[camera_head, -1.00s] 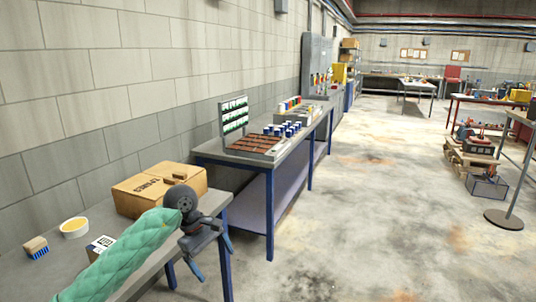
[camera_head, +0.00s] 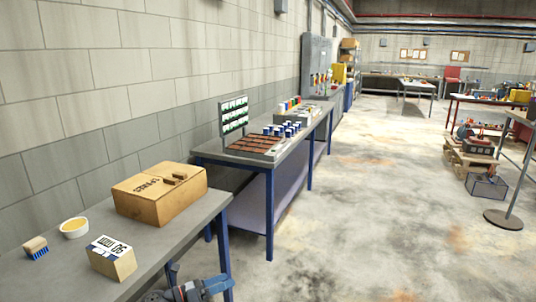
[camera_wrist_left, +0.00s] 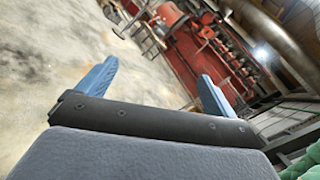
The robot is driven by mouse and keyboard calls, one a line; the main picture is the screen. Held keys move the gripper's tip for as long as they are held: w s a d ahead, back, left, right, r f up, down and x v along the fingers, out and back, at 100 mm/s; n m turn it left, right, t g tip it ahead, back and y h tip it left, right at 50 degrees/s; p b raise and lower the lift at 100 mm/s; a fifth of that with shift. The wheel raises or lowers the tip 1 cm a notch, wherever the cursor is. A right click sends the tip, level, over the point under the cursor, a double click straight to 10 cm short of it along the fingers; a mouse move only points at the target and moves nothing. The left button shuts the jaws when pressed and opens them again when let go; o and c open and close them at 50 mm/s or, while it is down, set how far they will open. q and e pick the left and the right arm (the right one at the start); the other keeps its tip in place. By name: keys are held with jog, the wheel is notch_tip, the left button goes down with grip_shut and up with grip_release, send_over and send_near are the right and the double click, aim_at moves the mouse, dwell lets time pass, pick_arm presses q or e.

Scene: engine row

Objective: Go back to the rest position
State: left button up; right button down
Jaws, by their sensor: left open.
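My left gripper (camera_head: 203,287) shows at the bottom edge of the head view, low beside the front of the near bench and apart from it. In the left wrist view its two blue fingers (camera_wrist_left: 155,92) stand wide apart with nothing between them. Behind them are the floor and blurred red equipment. Most of the left arm is below the head view. My right gripper is in neither view.
The near bench (camera_head: 60,280) at left holds a cardboard box (camera_head: 160,195), a small labelled box (camera_head: 112,258), a white bowl (camera_head: 74,228) and a brush (camera_head: 35,248). A second bench (camera_head: 220,157) holds racks of parts.

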pick_arm(q)
jog(key=s+a+f+n+t+y, duration=0.35)
jog(key=a+f+n+y, duration=0.45)
jog(key=a+f+n, duration=0.5)
jog(key=s+a+f+n+t+y, duration=0.2)
jog(key=s+a+f+n+y, duration=0.3)
jog(key=a+f+n+y, duration=0.55)
jog(key=s+a+f+n+g+y, duration=0.1)
jog(key=s+a+f+n+g, duration=0.3)
jog(key=s+f, duration=0.5)
jog(key=s+a+f+n+g+y, duration=0.1)
jog(key=s+a+f+n+g, duration=0.4)
jog(key=s, duration=0.7)
jog(key=s+a+f+n+g, duration=0.3)
jog(key=s+a+f+n, duration=0.1)
jog(key=s+f, duration=0.55)
jog(key=s+d+f+n+h, duration=0.1)
jog(key=d+h, duration=0.1)
jog(key=d, duration=1.4)
jog(key=s+d+f+n+h, duration=0.1)
jog(key=d+f+n+h, duration=0.1)
jog(key=d, duration=1.5)
jog(key=shift+s+f, duration=0.3)
jog(key=shift+s, duration=0.05)
